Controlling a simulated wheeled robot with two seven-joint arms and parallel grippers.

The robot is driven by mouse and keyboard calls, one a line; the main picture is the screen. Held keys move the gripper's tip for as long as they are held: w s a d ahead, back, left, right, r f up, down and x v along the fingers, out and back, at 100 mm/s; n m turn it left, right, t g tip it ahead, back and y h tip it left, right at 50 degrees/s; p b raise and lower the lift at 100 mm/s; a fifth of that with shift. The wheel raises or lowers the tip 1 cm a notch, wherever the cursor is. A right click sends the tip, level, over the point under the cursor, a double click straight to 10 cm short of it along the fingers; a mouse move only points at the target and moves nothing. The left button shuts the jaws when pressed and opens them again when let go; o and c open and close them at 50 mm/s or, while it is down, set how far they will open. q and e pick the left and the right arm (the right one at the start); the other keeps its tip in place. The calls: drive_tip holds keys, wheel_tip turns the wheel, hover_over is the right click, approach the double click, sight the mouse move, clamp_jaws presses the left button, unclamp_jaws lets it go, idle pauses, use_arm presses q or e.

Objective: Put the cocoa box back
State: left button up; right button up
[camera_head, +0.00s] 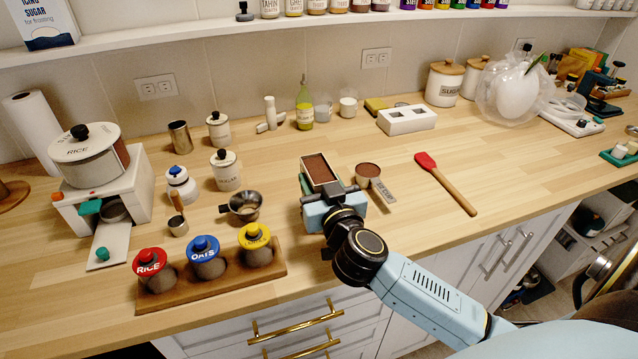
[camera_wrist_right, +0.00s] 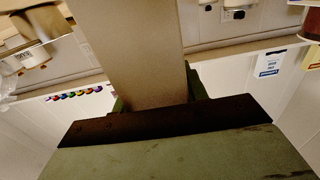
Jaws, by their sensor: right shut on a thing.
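The cocoa box (camera_head: 320,170) is an open-topped box showing brown powder inside, near the middle of the counter in the head view. My right gripper (camera_head: 328,190) is shut on the box from its near side. In the right wrist view the box is a plain tan panel (camera_wrist_right: 145,55) between the fingers. I cannot tell whether the box's bottom touches the counter. My left gripper is not in view.
A measuring cup (camera_head: 368,172) with brown powder stands just right of the box. A red spatula (camera_head: 445,182) lies further right. A rack (camera_head: 212,284) with several lidded jars is at front left. A wall shelf (camera_head: 200,37) runs above the back.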

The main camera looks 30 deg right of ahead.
drive_tip(key=o, duration=1.1)
drive_tip(key=shift+f, duration=0.1)
drive_tip(key=shift+o, duration=0.2)
drive_tip(key=shift+s, duration=0.1)
drive_tip(key=p+v, duration=0.1)
drive_tip(key=v, duration=1)
drive_tip(key=shift+s, duration=0.4)
